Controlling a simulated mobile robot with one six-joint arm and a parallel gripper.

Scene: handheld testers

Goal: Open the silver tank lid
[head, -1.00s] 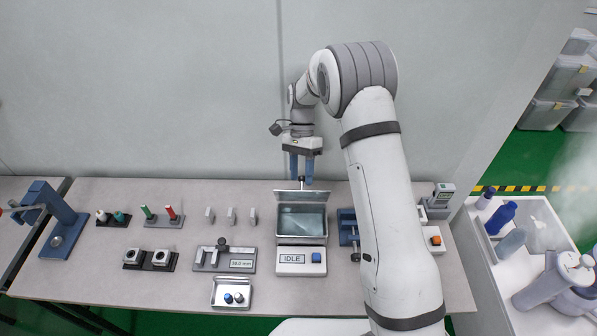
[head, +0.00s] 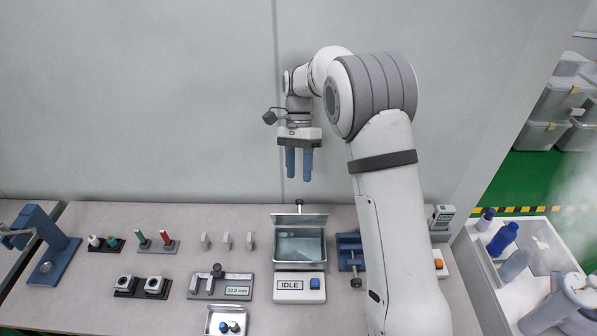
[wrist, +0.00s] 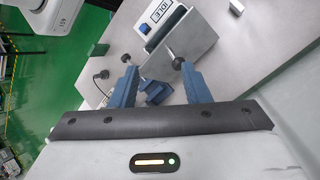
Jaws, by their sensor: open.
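The silver tank (head: 323,248) stands on the bench behind a white box marked IDLE. Its lid (head: 299,220) is raised, tilted up along the tank's back edge, so the inside of the tank shows. The lid's dark knob (head: 299,203) points away toward the wall. My gripper (head: 299,178) is open and empty, above and apart from the knob. In the wrist view, the open fingers (wrist: 158,80) are in the foreground, with the tank (wrist: 190,45) and a dark knob (wrist: 178,63) beyond them.
The IDLE box (head: 299,289) has a blue button. A blue vise (head: 350,252) stands close to the tank's right. Small grey blocks (head: 227,241) stand to its left, and a gauge fixture (head: 219,286) at front left. The wall is close behind the bench.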

